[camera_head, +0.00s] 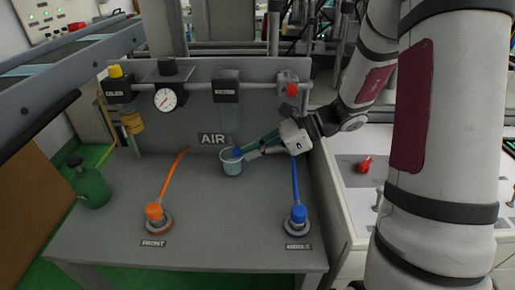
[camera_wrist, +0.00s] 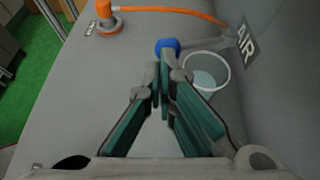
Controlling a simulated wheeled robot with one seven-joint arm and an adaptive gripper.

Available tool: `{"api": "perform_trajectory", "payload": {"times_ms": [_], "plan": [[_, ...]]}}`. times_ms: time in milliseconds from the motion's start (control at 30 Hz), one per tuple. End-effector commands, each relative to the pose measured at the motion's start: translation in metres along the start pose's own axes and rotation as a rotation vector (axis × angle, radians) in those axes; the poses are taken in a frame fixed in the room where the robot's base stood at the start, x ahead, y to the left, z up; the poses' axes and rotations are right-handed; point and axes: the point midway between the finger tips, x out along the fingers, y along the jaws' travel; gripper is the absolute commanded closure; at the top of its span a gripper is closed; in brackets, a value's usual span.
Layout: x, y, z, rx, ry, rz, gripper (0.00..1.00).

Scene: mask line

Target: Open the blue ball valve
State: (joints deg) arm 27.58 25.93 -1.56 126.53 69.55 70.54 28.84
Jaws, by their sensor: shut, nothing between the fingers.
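My gripper (camera_head: 245,153) reaches in from the right, low over the grey bench in front of the AIR label. Its teal fingers (camera_wrist: 163,62) are shut with nothing between them. A small blue knob (camera_wrist: 168,46) shows just beyond the fingertips in the wrist view, by the rim of a pale cup; in the head view the blue knob (camera_head: 237,151) is partly hidden at the fingertips. I cannot tell whether they touch. A larger blue fitting (camera_head: 298,214) with a blue hose stands at the bench's front right. Which blue part is the ball valve is unclear.
The cup (camera_head: 231,163) stands beside the fingertips. An orange fitting (camera_head: 154,212) with an orange hose stands front left. A pressure gauge (camera_head: 166,99) and a pipe run along the back panel. The front middle of the bench (camera_head: 225,225) is clear.

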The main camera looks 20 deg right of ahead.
Motion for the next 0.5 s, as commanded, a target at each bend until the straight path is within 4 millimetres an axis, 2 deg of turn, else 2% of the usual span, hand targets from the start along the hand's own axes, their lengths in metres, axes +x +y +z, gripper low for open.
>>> {"api": "perform_trajectory", "payload": {"times_ms": [33, 200, 500], "plan": [[0.004, 0.006, 0.005, 0.006, 0.001, -0.005, 1.0], [0.017, 0.013, 0.01, 0.003, 0.0, -0.004, 1.0], [0.018, 0.013, 0.009, 0.003, 0.0, -0.005, 1.0]]}}
